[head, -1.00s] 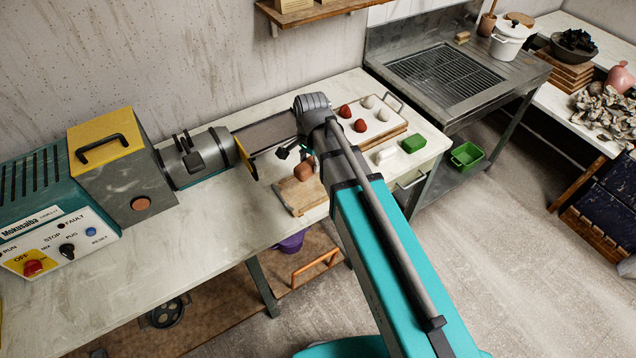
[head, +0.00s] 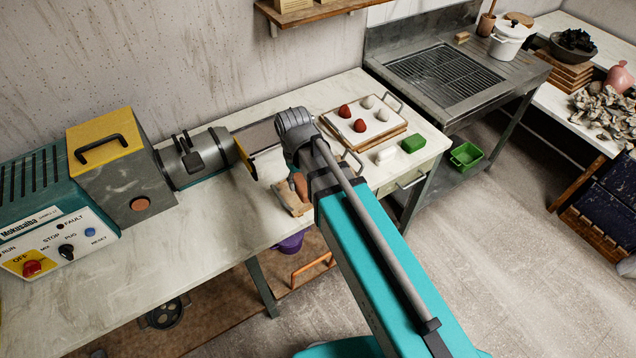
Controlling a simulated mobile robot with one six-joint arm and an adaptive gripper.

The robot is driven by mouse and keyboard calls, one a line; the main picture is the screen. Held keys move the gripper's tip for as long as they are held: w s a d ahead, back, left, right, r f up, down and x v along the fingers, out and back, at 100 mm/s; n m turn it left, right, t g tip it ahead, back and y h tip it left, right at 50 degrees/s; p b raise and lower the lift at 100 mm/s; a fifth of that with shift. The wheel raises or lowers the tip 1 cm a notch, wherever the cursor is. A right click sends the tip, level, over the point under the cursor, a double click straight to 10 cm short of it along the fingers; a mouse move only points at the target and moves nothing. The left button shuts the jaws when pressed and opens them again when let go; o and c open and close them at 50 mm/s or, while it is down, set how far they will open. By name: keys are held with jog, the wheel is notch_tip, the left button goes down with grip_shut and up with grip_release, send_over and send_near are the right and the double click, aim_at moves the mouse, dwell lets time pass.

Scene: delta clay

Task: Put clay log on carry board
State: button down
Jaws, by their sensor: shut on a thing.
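The clay log (head: 299,186) is an orange-brown piece, partly hidden behind my arm. It looks tilted, over or on the wooden carry board (head: 289,204) near the bench's front edge. I cannot tell whether it touches the board. Only the left part of the board shows; my arm covers the rest. My gripper (head: 292,176) is mostly hidden by my wrist and forearm, right at the log, and is shut on it.
The pug mill (head: 192,158) stands to the left, its outlet facing my wrist. A tray (head: 387,130) with red and pale balls lies behind right. A green block (head: 413,144) and a white block (head: 386,155) sit near the bench's right end. The left front bench is clear.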

jog(key=shift+s+n, duration=0.15)
jog(key=shift+n, duration=0.15)
jog(key=w+d+f+b, duration=0.1)
jog(key=w+f+b, duration=0.1)
jog(key=w, duration=0.2)
jog(key=w+d+f+b, duration=0.1)
jog(key=w+f+b, duration=0.2)
jog(key=w+d+f+b, duration=0.1)
jog(key=w+f+b, duration=0.2)
jog(key=w, duration=0.1)
jog(key=shift+w+d+f, duration=0.1)
jog(key=shift+w+d, duration=0.2)
jog(key=shift+w+d+f+b, duration=0.2)
jog(key=shift+w+f+b, duration=0.25)
jog(key=shift+b, duration=0.1)
jog(key=shift+w+d+f+b, duration=0.1)
jog(key=shift+w+f+b, duration=0.25)
jog(key=shift+f+b, duration=1.6)
jog(key=shift+b, duration=0.05)
jog(key=shift+f, duration=0.15)
